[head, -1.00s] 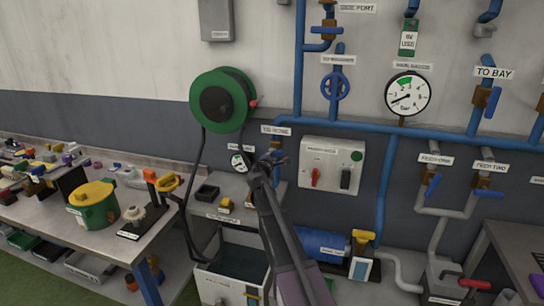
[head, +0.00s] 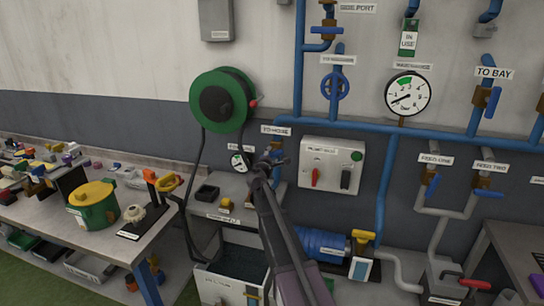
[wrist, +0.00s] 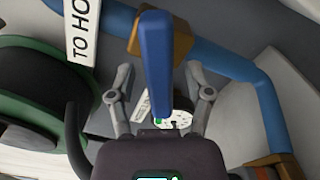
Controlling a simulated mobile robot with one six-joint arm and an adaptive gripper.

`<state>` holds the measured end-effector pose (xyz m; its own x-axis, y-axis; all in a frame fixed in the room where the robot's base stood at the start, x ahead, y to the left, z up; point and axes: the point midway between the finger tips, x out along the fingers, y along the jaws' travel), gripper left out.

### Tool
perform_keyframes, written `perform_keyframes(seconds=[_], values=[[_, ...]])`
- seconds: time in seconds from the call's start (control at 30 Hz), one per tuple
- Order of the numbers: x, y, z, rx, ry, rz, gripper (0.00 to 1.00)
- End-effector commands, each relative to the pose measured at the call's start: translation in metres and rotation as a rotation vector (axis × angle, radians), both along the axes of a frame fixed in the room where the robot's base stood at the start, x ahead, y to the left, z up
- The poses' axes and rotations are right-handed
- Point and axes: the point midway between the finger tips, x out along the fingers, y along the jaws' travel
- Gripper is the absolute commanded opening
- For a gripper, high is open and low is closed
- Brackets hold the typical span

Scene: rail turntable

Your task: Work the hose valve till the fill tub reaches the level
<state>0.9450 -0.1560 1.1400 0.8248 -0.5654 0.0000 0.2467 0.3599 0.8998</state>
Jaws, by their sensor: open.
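The hose valve has a blue lever (wrist: 156,65) on a brass body (wrist: 178,38), beside a "TO HOSE" label (head: 275,130). My gripper (wrist: 159,76) is open, with one finger on each side of the lever. A gap shows on both sides, so the fingers appear not to touch it. In the head view my gripper (head: 268,160) is at the hose valve and mostly hides it. The fill tub (head: 212,284) stands low behind my arm, with dark liquid inside. My arm covers its right part, and I cannot read its level against a mark.
A green hose reel (head: 223,100) hangs left of the valve, its dark hose running down toward the tub. A switch panel (head: 331,165) and blue pipes are close on the right. A cluttered bench (head: 60,225) stands at left. A large pressure gauge (head: 408,94) is at upper right.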

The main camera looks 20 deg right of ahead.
Motion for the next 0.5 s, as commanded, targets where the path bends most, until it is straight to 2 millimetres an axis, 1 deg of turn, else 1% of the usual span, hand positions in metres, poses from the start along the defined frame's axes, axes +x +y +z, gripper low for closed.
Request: perform_keyframes(seconds=[0.27,0.5], values=[[-0.025,0.017,0.000,0.000,0.000,0.002,0.66],[-0.058,0.038,0.000,0.000,0.000,0.002,0.66]])
